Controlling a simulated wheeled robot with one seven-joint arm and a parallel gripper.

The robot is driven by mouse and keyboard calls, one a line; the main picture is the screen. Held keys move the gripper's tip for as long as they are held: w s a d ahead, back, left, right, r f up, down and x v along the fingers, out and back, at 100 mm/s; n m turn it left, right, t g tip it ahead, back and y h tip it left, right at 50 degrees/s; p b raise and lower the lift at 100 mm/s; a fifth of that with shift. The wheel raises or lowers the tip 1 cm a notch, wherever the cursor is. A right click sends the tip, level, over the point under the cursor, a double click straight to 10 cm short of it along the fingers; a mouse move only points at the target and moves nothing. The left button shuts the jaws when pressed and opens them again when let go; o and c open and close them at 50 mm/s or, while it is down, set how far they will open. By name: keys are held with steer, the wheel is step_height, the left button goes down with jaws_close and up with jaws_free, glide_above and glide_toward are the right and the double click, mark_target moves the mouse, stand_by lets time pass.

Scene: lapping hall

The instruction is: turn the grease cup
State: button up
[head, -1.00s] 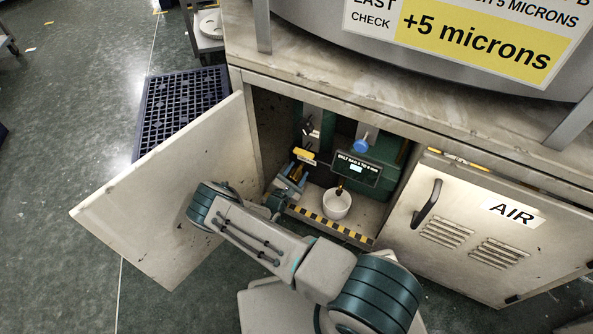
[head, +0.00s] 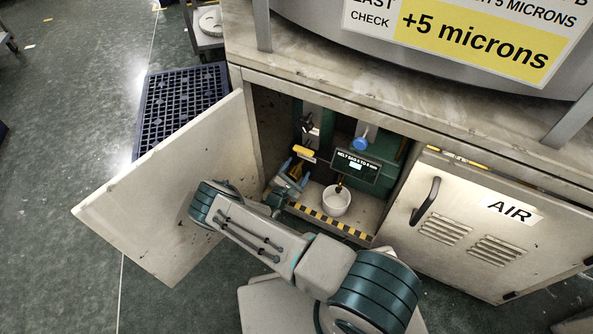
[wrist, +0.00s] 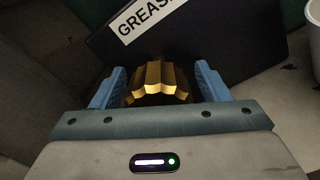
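The grease cup (wrist: 157,82) is a brass-coloured, ridged round part in the wrist view, in front of a dark plate with a white label (wrist: 150,18) whose visible letters read "GREAS". My gripper (wrist: 160,88) has its two blue fingers on either side of the cup. A gap shows between the cup and the right finger; the left finger is very close to it. The gripper is open around the cup. In the head view my gripper (head: 294,176) is inside the open cabinet at the left, and I cannot make out the cup there.
A white cup (head: 336,203) stands on the cabinet floor right of my gripper. A yellow part (head: 303,152), a blue knob (head: 360,144) and a small display box (head: 354,166) are behind.

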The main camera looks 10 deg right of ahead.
steer(key=p+v, duration=0.4)
steer(key=v, duration=0.9)
steer(key=shift+s+a, duration=0.2)
steer(key=shift+s, duration=0.15)
